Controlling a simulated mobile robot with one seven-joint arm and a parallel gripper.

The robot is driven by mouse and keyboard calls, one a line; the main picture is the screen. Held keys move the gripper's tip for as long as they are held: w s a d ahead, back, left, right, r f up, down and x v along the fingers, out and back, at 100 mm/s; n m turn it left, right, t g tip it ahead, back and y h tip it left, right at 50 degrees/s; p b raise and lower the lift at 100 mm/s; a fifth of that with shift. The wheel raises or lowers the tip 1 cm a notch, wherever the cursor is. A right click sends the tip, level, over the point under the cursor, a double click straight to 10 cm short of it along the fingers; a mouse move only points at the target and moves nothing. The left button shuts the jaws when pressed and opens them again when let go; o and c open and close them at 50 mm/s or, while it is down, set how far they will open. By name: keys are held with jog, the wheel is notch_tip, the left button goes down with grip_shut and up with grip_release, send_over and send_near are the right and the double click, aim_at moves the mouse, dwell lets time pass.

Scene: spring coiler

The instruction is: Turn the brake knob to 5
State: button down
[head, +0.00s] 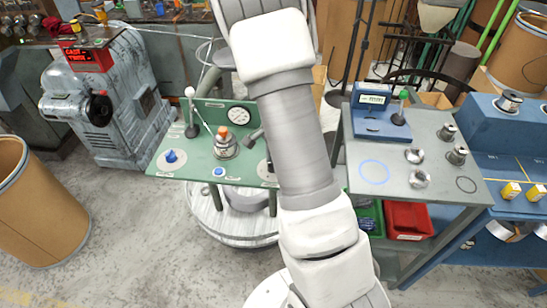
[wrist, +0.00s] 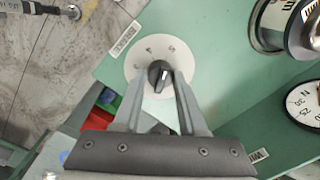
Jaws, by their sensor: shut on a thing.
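The brake knob (wrist: 159,75) is black with a white pointer line and sits on a round white dial (wrist: 146,60) on the green panel. The pointer line aims up and slightly right, towards the upper-right mark; the small numerals are hard to read. My gripper (wrist: 160,88) has its two grey fingers on either side of the knob and is shut on it. In the head view a sliver of the white dial (head: 266,171) shows at the green bench's right edge; my arm hides the knob and gripper there.
The green bench (head: 207,171) also carries a blue knob (head: 171,156), a gauge (head: 239,115) and an orange-topped metal part (head: 226,146). A grey-topped bench (head: 400,180) stands to the right, with a red bin (head: 408,219) below it. A cardboard drum (head: 38,210) stands left.

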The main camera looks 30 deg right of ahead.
jog(key=shift+m+p, duration=0.3)
jog(key=shift+m, duration=0.6)
jog(key=shift+c, duration=2.3)
grip_release()
notch_tip(320, 180, up, 17)
jog(key=s+p, duration=0.1)
jog(key=p, duration=0.1)
jog(key=shift+r+p, duration=0.2)
jog(key=shift+p, duration=0.2)
jog(key=s+a+r+n+t, duration=0.2)
jog(key=s+a+r+n, duration=0.4)
jog(key=s+n, duration=0.3)
jog(key=s+a+r+n+t, duration=0.3)
jog(key=s+a+r+n, duration=0.3)
jog(key=s+r+n, duration=0.2)
jog(key=shift+s+a+r+n, duration=0.3)
jog(key=shift+s+n, duration=0.3)
jog(key=shift+n, duration=0.3)
